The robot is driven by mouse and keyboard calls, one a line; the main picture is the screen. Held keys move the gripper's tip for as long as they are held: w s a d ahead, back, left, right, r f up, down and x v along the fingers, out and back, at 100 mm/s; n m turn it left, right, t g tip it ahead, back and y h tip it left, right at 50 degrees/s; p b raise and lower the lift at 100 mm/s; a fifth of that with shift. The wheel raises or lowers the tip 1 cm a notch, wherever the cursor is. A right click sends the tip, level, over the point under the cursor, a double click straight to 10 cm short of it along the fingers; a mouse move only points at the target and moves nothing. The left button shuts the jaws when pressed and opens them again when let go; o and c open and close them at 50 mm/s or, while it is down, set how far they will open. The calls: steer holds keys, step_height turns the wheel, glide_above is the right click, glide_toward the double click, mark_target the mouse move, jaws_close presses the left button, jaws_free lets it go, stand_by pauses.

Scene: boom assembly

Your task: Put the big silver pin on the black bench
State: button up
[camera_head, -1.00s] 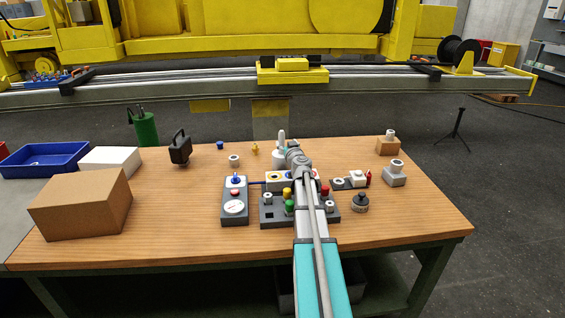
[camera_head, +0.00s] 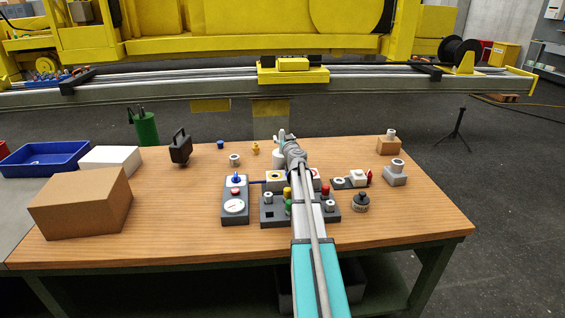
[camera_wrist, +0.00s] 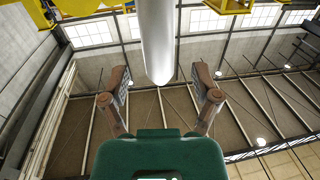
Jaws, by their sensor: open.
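The big silver pin (camera_wrist: 156,38) is a smooth light cylinder in the wrist view, coming in from the top edge with its tapered end between the fingers. My gripper (camera_wrist: 160,75) is open, one brown finger to each side of the pin, with a visible gap on both sides. In the head view a pale upright cylinder (camera_head: 279,158), probably this pin, stands at the back of the wooden table, partly hidden by my wrist. My gripper is small and unclear there. I cannot pick out a black bench in these views.
Grey blocks with buttons lie around my arm. A black clamp-like object (camera_head: 181,148) stands left.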

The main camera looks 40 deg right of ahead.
steer(key=shift+x, duration=1.3)
jaws_close()
